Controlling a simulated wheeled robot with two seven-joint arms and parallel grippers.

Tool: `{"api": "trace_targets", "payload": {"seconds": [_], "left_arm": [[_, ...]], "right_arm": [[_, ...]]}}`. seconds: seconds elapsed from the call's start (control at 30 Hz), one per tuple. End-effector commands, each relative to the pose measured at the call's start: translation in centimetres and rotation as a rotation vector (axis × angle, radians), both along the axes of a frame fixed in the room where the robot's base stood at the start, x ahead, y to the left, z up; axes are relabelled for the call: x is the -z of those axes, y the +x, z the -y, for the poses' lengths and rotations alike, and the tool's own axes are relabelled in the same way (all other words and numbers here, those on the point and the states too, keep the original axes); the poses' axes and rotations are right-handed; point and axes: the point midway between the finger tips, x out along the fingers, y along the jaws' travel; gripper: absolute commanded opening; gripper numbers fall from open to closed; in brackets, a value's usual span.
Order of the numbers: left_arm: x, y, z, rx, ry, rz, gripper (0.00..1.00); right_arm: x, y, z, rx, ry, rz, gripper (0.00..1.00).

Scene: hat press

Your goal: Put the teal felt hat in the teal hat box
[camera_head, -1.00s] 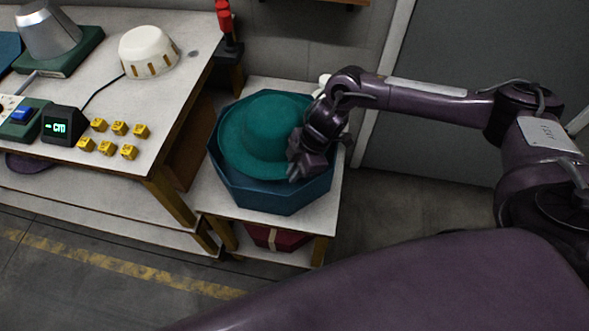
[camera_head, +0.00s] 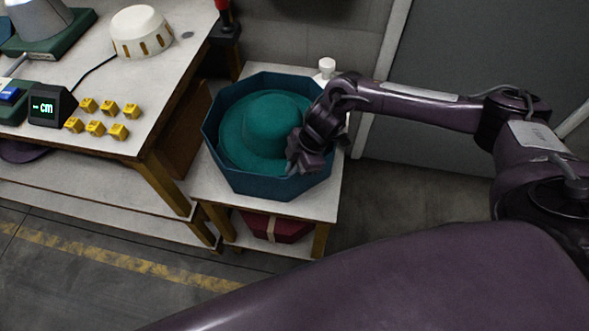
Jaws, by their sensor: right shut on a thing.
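The teal felt hat (camera_head: 265,125) sits crown up inside the open teal hat box (camera_head: 270,187), an eight-sided box on a small white-topped table. The hat's brim lies below the box rim on the sides that show. My right gripper (camera_head: 297,160) reaches in from the right over the box's right side and is shut on the hat's brim. The fingers and the right part of the brim are partly hidden by the gripper itself. My left gripper is not in view.
A white-topped workbench (camera_head: 150,90) at left bears several yellow blocks (camera_head: 103,106), a cm display (camera_head: 48,105) and a white domed thing (camera_head: 141,32). A small white knob-like thing (camera_head: 326,67) stands behind the box. A dark red box (camera_head: 275,226) sits on the shelf below.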

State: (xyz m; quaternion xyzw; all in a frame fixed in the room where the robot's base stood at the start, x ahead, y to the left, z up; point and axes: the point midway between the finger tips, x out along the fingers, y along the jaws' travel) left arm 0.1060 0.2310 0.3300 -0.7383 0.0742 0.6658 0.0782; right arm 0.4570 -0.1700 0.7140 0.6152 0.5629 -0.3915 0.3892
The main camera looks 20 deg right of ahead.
Motion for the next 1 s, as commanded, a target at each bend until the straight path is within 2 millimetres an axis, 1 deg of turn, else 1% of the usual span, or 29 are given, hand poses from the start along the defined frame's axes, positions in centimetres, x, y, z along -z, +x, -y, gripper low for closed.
{"api": "trace_targets", "payload": {"seconds": [0.03, 1.0], "left_arm": [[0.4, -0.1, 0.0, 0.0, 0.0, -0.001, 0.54], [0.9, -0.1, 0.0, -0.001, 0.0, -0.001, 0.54]], "right_arm": [[1.7, -1.1, 0.0, -0.004, -0.01, -0.025, 0.0], [3.0, -1.0, -0.1, -0.005, -0.01, -0.021, 0.0]]}}
